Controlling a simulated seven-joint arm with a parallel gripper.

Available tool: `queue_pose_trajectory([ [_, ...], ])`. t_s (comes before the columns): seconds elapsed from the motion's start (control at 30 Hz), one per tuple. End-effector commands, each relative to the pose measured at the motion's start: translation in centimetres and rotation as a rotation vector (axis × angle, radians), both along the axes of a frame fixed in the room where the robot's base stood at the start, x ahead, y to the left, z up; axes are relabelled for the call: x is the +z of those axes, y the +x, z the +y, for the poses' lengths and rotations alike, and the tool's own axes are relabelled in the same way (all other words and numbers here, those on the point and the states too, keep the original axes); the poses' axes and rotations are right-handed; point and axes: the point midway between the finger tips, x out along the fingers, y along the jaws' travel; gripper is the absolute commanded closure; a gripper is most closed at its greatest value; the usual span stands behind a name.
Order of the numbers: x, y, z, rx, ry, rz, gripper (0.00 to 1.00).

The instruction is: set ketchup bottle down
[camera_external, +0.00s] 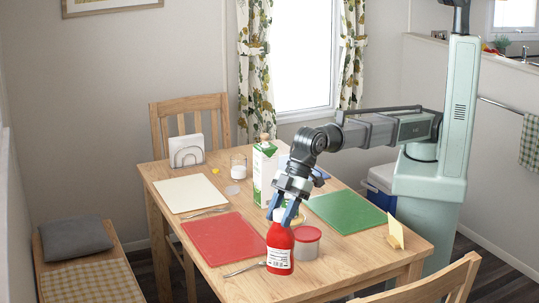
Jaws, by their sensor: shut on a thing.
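The red ketchup bottle (280,249) with a white label stands upright at the front of the wooden table, by the near edge of the red placemat (220,238). My gripper (283,212) comes from above with blue fingers and is shut on the top of the bottle. The fingers hide part of its cap. The bottle's base appears at table level, but I cannot tell whether it touches the tabletop.
A red-lidded tub (306,244) stands right beside the bottle. A fork (244,269) lies to its left. A green-and-white carton (264,172) stands behind my gripper. A green mat (345,212) lies to the right. Bare tabletop (345,262) shows at the front right.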

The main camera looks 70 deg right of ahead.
Motion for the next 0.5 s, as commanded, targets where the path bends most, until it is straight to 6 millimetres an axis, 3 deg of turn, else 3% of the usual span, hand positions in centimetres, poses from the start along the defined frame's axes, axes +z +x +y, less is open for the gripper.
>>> queue_pose_trajectory([
  [0.5,-4.2,0.0,0.0,0.0,0.002,-0.001,1.0],
])
